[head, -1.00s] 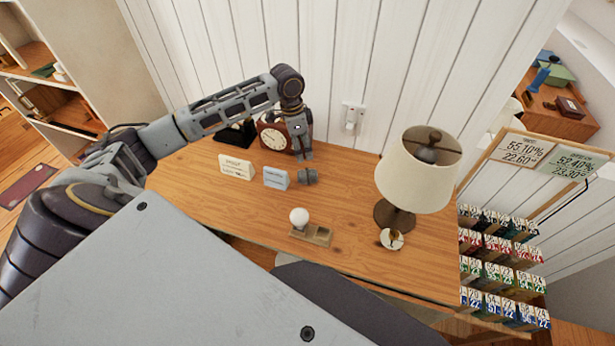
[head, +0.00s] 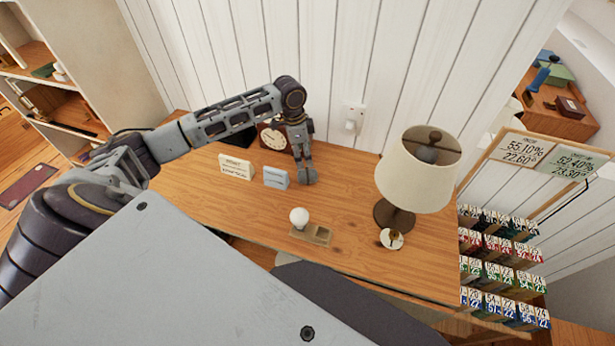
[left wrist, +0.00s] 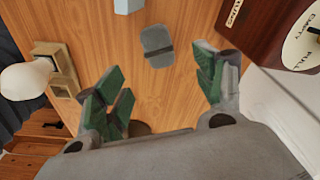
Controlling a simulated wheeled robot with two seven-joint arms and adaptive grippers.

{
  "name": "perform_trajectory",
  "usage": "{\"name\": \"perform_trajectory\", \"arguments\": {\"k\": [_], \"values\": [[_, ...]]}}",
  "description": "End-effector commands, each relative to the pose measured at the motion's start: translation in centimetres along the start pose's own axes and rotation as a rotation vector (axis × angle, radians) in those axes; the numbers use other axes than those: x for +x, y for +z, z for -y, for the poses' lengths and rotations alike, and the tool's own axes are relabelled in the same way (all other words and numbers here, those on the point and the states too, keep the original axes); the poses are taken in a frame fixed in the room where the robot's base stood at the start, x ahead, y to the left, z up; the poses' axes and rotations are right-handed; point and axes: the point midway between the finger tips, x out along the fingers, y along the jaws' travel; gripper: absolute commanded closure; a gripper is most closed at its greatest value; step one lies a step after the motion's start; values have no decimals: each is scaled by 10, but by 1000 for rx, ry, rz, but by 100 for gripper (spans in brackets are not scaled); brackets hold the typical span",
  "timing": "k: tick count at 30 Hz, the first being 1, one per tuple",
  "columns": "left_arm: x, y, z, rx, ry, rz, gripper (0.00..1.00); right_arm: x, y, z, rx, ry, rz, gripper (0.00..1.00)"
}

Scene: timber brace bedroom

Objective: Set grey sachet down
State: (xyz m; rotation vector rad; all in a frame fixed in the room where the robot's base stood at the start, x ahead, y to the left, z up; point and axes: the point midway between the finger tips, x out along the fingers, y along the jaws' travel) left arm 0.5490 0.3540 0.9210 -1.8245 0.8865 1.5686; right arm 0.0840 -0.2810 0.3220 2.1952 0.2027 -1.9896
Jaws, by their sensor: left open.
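The grey sachet (left wrist: 158,46) lies flat on the wooden desk in the left wrist view, with a dark band across it. My left gripper (left wrist: 160,86) is open, with its green-padded fingers apart. The sachet shows beyond and between the fingertips, with nothing gripped. In the head view my left gripper (head: 305,178) points down at the desk beside the white and pale blue cards and hides the sachet. My right gripper is not in view.
A wooden-cased dial (head: 272,137) stands behind the gripper. A pale blue card (head: 276,178) and a white card (head: 236,167) stand to its left. A lamp (head: 418,175) stands right; a white ball on a wooden holder (head: 311,235) is nearer. Desk between gripper and lamp is clear.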

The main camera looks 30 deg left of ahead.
Motion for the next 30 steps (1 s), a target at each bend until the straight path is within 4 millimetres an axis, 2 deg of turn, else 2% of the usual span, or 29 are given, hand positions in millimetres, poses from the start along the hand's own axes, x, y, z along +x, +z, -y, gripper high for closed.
{"name": "perform_trajectory", "arguments": {"k": [6,12,30], "values": [[30,1,-1,0,2,2,30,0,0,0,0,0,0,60],[49,0,0,0,1,1,30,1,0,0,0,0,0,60],[61,1,-1,-1,1,1,30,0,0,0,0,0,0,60]]}}
